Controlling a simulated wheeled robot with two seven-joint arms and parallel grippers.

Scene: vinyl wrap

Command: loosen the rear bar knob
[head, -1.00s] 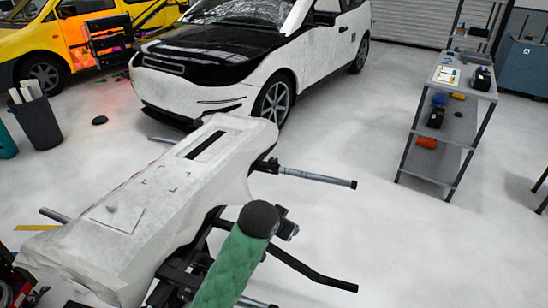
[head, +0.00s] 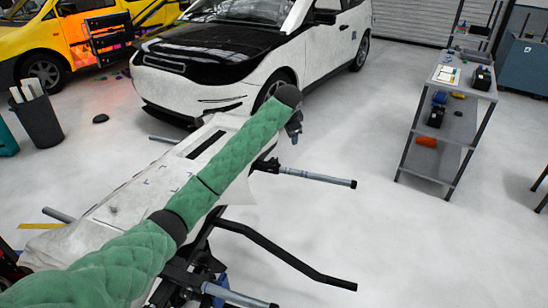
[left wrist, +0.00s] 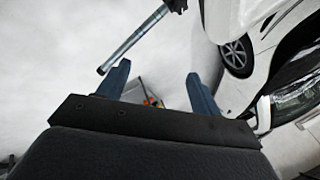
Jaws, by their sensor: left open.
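A bumper-like white panel (head: 110,205) rests on a dark stand. A grey round bar (head: 318,177) sticks out to the right from the stand's far end, with a dark clamp (head: 268,165) at its inner end. I cannot make out a separate knob there. In the left wrist view the bar (left wrist: 135,40) runs up to a dark fitting (left wrist: 177,5) at the top edge. My left gripper (head: 295,130) hangs above and beyond the bar; in the left wrist view its fingers (left wrist: 157,74) are apart and empty. My right gripper is out of view.
A nearer grey bar (head: 240,295) and a bent black bar (head: 285,255) also stick out to the right. A white car (head: 240,75) stands just behind the gripper. A shelf cart (head: 450,130) is at right, with clear floor between.

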